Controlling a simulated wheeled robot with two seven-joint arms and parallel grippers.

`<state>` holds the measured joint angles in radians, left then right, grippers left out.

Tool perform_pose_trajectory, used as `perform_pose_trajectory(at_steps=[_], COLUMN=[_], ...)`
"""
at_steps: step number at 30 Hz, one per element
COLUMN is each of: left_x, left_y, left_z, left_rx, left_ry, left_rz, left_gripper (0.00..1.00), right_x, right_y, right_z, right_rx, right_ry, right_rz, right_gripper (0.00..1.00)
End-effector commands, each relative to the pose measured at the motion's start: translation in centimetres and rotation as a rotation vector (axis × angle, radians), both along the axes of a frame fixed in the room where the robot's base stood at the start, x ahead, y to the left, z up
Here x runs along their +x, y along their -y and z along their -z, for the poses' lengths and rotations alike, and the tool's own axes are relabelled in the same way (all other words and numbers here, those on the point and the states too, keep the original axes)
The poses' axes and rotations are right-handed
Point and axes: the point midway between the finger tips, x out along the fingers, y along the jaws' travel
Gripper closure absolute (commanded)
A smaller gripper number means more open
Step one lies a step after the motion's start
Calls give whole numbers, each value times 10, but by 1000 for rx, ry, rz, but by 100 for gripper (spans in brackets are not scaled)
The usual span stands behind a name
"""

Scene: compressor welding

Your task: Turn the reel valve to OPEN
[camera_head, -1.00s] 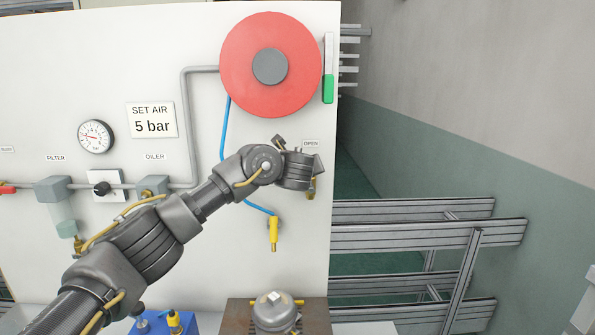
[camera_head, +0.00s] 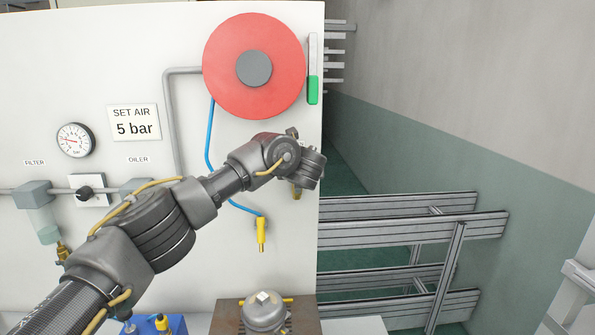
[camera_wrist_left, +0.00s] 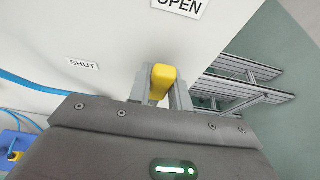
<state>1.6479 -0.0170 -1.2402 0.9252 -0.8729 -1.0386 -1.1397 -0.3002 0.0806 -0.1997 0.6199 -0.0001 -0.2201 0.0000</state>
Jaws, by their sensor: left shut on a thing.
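The reel valve's yellow handle (camera_wrist_left: 162,80) shows in the left wrist view between the fingers of my left gripper (camera_wrist_left: 160,92), which is shut on it. In that view the OPEN label (camera_wrist_left: 180,5) is above the handle and the SHUT label (camera_wrist_left: 84,64) is to its left. In the head view my left arm's wrist covers most of the valve and the OPEN label, near the panel's right edge. The red hose reel (camera_head: 225,65) is mounted above, with a blue hose (camera_head: 208,140) running down. My right gripper is in neither view.
A SET AIR 5 bar sign (camera_head: 134,122), a gauge (camera_head: 75,140) and a black knob (camera_head: 84,193) are on the panel. A yellow-tipped hose end (camera_head: 262,233) hangs below my wrist. Metal rails (camera_head: 400,207) are at right.

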Motion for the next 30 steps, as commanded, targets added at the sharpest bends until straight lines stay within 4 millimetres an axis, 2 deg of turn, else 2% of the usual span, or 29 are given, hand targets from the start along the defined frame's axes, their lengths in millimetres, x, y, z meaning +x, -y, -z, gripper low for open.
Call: perform_pose_trajectory(at_steps=[6, 7, 11, 23, 30], left_x=[0, 0, 0, -5, -38], left_y=[1, 1, 0, 2, 7], left_z=[3, 3, 2, 0, -10], left_rx=[1, 1, 0, -5, -4], left_ry=[-3, -3, -3, -3, -4], left_rz=[2, 2, 1, 3, 6], left_gripper=[100, 76, 59, 58, 58], right_x=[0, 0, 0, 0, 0], right_y=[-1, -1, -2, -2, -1], right_z=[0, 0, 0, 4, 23], right_rx=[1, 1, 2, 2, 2], right_ry=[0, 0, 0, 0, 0], right_rz=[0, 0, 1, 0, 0], right_gripper=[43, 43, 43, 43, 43])
